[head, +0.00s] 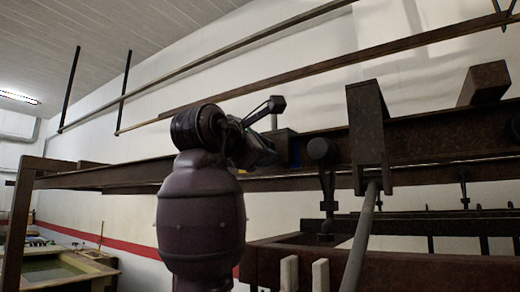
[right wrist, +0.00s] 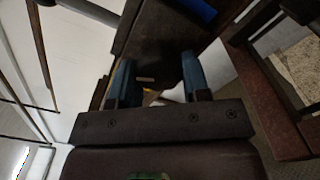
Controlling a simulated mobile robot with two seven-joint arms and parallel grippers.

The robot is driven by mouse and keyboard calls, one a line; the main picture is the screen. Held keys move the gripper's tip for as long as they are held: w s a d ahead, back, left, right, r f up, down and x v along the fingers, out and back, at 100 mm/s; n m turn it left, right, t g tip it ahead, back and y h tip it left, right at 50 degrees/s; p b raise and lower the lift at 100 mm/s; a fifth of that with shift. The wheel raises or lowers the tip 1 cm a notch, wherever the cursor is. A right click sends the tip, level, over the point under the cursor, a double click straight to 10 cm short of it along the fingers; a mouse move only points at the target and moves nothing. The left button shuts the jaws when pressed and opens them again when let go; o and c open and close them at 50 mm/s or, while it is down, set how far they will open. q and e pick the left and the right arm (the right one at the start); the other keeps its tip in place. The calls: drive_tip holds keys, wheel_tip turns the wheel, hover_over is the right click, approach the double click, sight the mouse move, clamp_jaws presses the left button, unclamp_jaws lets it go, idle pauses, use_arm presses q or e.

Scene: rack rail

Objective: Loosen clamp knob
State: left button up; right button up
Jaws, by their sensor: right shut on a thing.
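My right gripper (head: 258,150) is at the rusty rail in the head view, left of a small grey-blue clamp-like block (head: 286,146). Its wrist hides much of this spot. In the right wrist view, the two blue-grey fingers of the gripper (right wrist: 158,68) stand apart on either side of a dark part, shut on it. I take this for the clamp knob, but its outline is too dark to make out. My left gripper is not in view.
The rusty rail (head: 440,139) runs across the head view. A dark bracket (head: 367,125) with a grey rod (head: 362,235) below it stands right of the clamp. A round black fitting (head: 321,150) hangs between them. Rusty beams fill the lower right.

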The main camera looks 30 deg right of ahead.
drive_tip(key=n, duration=0.6)
drive_tip(key=shift+s+f+n, duration=0.1)
drive_tip(key=shift+n, duration=0.2)
idle(0.5)
drive_tip(key=o, duration=0.9)
drive_tip(key=shift+o, duration=0.2)
drive_tip(key=shift+a, duration=0.1)
drive_tip(key=b+v, duration=0.2)
drive_tip(key=v, duration=0.8)
drive_tip(key=shift+s+a, duration=0.15)
drive_tip(key=shift+a, duration=0.15)
